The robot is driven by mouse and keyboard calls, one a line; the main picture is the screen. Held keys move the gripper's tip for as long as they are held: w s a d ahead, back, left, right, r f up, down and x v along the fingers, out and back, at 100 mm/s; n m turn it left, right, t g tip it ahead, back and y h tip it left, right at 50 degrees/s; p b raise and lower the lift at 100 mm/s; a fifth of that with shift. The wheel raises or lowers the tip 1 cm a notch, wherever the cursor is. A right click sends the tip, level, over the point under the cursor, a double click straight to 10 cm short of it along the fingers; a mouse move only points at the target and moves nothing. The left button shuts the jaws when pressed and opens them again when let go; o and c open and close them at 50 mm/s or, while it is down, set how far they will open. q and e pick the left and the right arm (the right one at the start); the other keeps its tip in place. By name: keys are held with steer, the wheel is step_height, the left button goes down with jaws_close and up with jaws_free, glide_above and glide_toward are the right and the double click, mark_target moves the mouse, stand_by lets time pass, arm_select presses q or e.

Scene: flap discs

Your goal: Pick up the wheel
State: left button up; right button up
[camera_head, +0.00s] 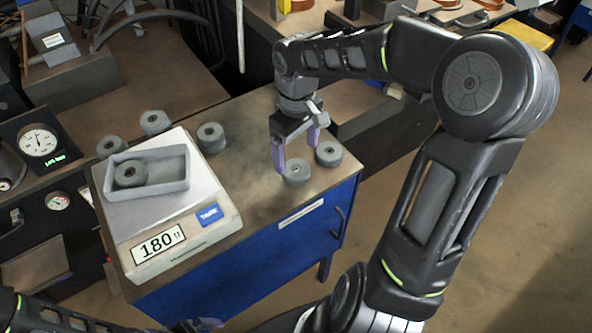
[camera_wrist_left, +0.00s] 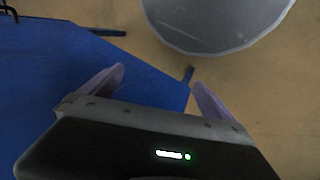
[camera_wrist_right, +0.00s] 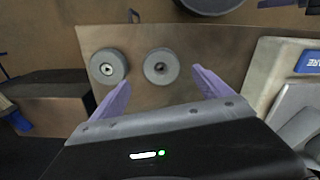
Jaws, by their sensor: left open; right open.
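A grey wheel (camera_head: 296,172) lies flat on the bench top, just below my right gripper (camera_head: 297,158). That gripper points down, with its purple fingers open and nothing between them. In the right wrist view this wheel (camera_wrist_right: 161,67) appears ahead, between the open fingertips. A second wheel (camera_head: 328,154) lies close beside it and shows at left in the right wrist view (camera_wrist_right: 108,66). Another wheel (camera_head: 130,174) sits in the grey tray (camera_head: 174,184) on the scale. My left gripper (camera_wrist_left: 158,77) is open and empty, low at the front of the blue cabinet.
The scale (camera_head: 199,233) reads 180 g and fills the bench's left side. The bench top (camera_head: 250,165) is clear between scale and right gripper. Gauges (camera_head: 39,141) stand at far left.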

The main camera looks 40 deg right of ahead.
mark_target(296, 168)
step_height(296, 168, down, 5)
steer(key=shift+a+f+p, duration=0.1)
steer(key=shift+p, duration=0.2)
stand_by(0.4)
steer(key=c, duration=1.7)
